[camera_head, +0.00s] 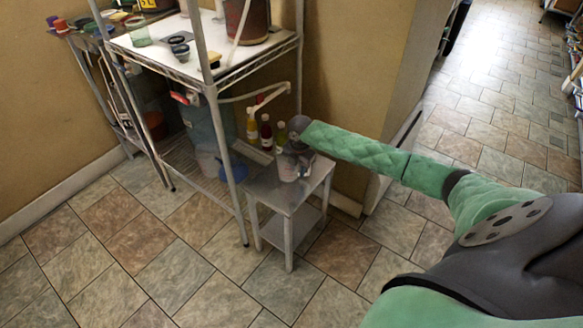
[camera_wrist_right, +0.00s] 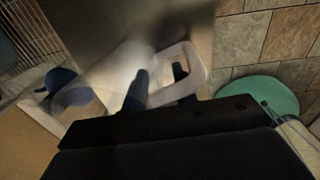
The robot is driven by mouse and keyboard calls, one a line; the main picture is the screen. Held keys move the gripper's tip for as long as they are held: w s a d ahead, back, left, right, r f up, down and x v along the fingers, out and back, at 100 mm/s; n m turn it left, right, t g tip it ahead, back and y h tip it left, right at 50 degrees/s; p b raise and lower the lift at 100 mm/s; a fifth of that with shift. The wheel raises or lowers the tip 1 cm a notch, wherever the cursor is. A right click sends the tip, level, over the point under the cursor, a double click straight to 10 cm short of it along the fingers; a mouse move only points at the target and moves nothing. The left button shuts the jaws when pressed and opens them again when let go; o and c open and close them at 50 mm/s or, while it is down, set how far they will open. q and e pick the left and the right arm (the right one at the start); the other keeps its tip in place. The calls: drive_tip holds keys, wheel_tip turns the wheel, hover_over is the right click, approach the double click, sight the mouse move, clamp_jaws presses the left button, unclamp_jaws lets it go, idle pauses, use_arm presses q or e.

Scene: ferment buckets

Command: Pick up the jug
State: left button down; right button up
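The white jug (camera_head: 288,170) stands on the small grey side table, partly covered by my right gripper (camera_head: 300,127). My right arm reaches in from the right to just above it. In the right wrist view, a pale looped handle (camera_wrist_right: 196,80) shows. One dark finger is beside the handle and another dark finger shows inside the loop, with a strip of handle between them. I cannot tell whether the fingers (camera_wrist_right: 158,82) press on it. My left gripper is not in view.
The side table (camera_head: 270,188) has a lower shelf. Several bottles (camera_head: 265,132) stand behind the jug. A wire shelf unit (camera_head: 208,88) with a large pot (camera_head: 247,18) on top stands close on the left. The tiled floor (camera_head: 215,280) in front is clear.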

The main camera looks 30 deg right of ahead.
clamp_jaws()
drive_tip(key=shift+r, duration=0.1)
